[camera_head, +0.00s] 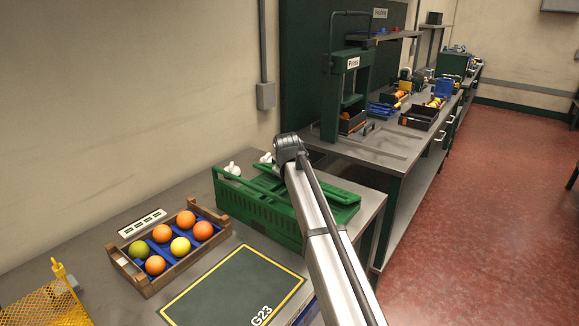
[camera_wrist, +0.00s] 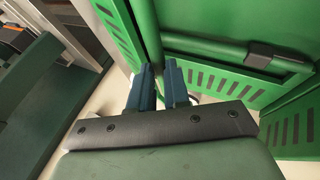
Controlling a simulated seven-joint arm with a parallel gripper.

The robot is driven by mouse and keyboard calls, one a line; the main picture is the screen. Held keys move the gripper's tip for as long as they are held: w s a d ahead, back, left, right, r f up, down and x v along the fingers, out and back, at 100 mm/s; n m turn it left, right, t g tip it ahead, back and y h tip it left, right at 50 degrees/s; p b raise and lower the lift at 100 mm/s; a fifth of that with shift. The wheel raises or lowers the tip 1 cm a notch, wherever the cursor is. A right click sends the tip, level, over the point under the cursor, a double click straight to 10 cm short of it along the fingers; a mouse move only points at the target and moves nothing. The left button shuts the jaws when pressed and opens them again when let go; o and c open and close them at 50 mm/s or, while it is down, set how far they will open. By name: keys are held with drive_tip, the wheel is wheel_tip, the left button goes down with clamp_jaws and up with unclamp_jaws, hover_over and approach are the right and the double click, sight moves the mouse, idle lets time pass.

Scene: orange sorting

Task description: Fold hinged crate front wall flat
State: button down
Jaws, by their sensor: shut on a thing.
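The green hinged crate (camera_head: 252,207) stands on the near bench in the head view, partly behind my arm. Its slotted wall on the near side is upright. Flat green panels (camera_head: 343,197) lie at its right side. In the wrist view the slotted green crate walls (camera_wrist: 225,72) fill the top and right, with a dark latch-like piece (camera_wrist: 270,53) on one rim. My gripper (camera_wrist: 160,72) has its two blue fingers close together on a green wall edge of the crate. Which wall this is I cannot tell. In the head view my arm hides the fingers.
A wooden box (camera_head: 147,285) of oranges and other round fruit sits left of the crate. A dark mat (camera_head: 232,288) marked G23 lies in front. A yellow mesh basket (camera_head: 50,305) is at lower left. A green press (camera_head: 347,85) stands on the bench behind.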

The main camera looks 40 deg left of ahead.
drive_tip(key=shift+s+f+t, duration=0.3)
drive_tip(key=shift+f+t, duration=0.3)
drive_tip(key=shift+f, duration=0.15)
drive_tip(key=shift+s+f, duration=0.2)
drive_tip(key=shift+f, duration=0.5)
drive_tip(key=c, duration=1.1)
unclamp_jaws()
drive_tip(key=v, duration=1.3)
drive_tip(key=shift+d+r, duration=0.15)
drive_tip(key=shift+r, duration=0.25)
drive_tip(key=shift+s, duration=0.1)
